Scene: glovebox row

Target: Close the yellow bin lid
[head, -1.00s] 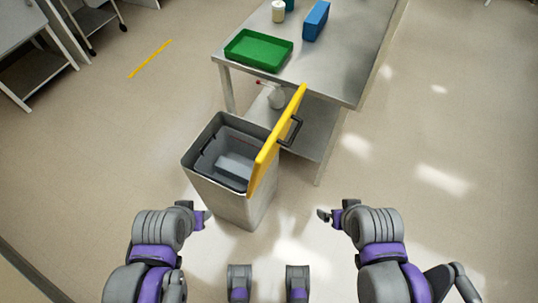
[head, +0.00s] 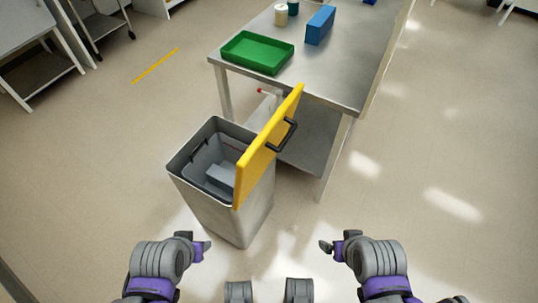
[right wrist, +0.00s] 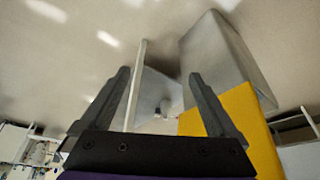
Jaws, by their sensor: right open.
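A grey bin (head: 250,222) stands on the floor in the middle of the head view. Its yellow lid (head: 265,150) is raised steeply along the right side, so the bin mouth is open. A black handle (head: 284,136) sits on the lid's right-hand face. My left gripper (head: 207,246) is low, in front of the bin; its jaw gap does not show. My right gripper (head: 326,246) is right of the bin, apart from lid and handle. In the right wrist view its fingers (right wrist: 160,76) are spread and empty, with the lid (right wrist: 255,125) and bin (right wrist: 228,55) beyond.
A metal table (head: 330,78) stands just behind and right of the bin, with a lower shelf. It carries a green tray (head: 257,68) and a blue box (head: 320,25). A grey container (head: 208,160) is inside the bin. The floor at right is clear.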

